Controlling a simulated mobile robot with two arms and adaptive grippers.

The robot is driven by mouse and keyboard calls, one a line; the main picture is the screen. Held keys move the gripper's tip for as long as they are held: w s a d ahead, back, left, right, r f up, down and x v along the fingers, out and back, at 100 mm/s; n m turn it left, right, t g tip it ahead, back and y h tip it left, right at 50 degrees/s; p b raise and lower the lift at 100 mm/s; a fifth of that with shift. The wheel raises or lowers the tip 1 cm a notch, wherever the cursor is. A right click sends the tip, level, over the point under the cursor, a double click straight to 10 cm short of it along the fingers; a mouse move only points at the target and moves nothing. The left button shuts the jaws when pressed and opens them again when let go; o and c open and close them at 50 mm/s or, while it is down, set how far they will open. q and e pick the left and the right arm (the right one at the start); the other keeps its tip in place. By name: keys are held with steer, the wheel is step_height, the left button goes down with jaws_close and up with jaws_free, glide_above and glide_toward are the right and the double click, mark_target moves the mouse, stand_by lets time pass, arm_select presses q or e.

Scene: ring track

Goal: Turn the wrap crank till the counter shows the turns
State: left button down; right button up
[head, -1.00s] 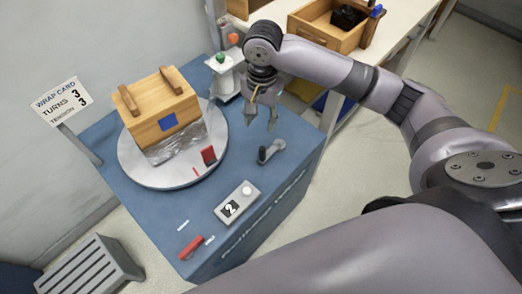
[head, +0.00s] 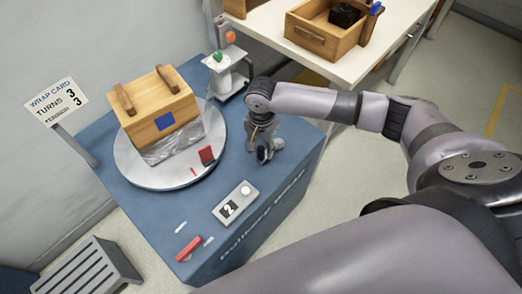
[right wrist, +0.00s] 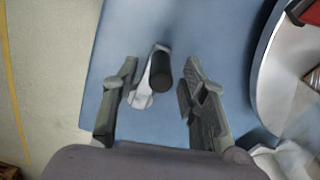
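The wrap crank is a grey arm (right wrist: 142,96) with a black handle (right wrist: 161,72). My right gripper (right wrist: 160,80) is open, with its fingers on either side of the handle and gaps showing in the right wrist view. In the head view this gripper (head: 262,152) is low over the crank and mostly hides it. The counter (head: 236,203) reads 2. The wrap card (head: 56,101) reads turns 3 and tension 3. A wooden box (head: 158,112), film around its lower part, sits on the round turntable (head: 150,178). My left gripper is not in view.
A red-handled tool (head: 189,248) lies near the blue bench's (head: 150,215) front left edge. A white stand with a green knob (head: 224,62) rises behind the gripper. A table with a wooden tray (head: 318,36) is at the back, and a grey slatted crate (head: 92,268) is on the floor.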

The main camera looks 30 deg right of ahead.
steer(key=shift+f, duration=0.9)
steer(key=shift+c, duration=0.2)
jaws_close()
